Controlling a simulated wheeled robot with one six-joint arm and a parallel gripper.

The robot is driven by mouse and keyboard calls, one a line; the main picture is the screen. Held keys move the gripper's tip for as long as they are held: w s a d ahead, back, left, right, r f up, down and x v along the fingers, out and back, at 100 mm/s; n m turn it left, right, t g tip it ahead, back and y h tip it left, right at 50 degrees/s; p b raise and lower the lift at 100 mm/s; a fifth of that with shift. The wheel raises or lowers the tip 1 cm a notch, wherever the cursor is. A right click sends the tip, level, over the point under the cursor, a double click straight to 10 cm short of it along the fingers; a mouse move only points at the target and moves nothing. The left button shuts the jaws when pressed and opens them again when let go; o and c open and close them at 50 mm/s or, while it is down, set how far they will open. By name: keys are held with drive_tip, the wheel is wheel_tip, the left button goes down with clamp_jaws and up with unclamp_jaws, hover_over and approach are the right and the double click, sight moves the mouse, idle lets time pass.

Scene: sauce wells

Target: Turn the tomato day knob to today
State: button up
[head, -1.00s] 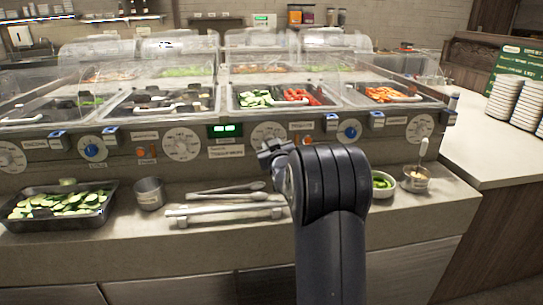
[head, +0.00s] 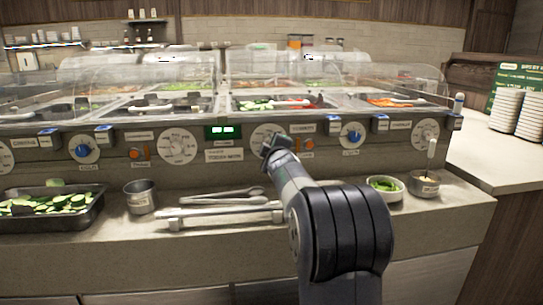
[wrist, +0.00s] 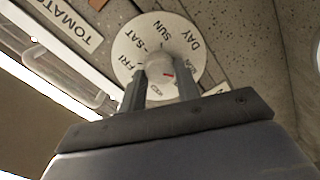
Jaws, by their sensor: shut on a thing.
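The tomato day knob is a round white dial (wrist: 128,48) with day names around its rim; FRI, SAT and SUN are readable in the wrist view. Its raised grey grip (wrist: 155,66) carries a red mark at the centre. A TOMATO label (wrist: 66,22) lies beside the dial. My gripper (wrist: 160,84) is shut on the grip, one finger on each side. The lower day names are partly hidden by the fingers. In the head view my gripper (head: 272,146) covers part of the dial (head: 257,135). A sign (head: 224,155) below the green display appears to read TODAY: MON.
Other white dials (head: 178,146) and blue knobs (head: 352,136) line the panel. Tongs on a rack (head: 220,217), a metal cup (head: 141,197), a cucumber tray (head: 95,214) and a green-filled bowl (head: 384,192) stand on the counter below. Clear lids cover the wells above.

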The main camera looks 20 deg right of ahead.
drive_tip(key=shift+n+b, duration=0.6)
drive_tip(key=shift+n, duration=0.5)
drive_tip(key=o, duration=1)
drive_tip(key=b+v, duration=0.2)
drive_tip(key=v, duration=0.8)
drive_tip(key=shift+s+a, duration=0.25)
drive_tip(key=shift+s, duration=0.1)
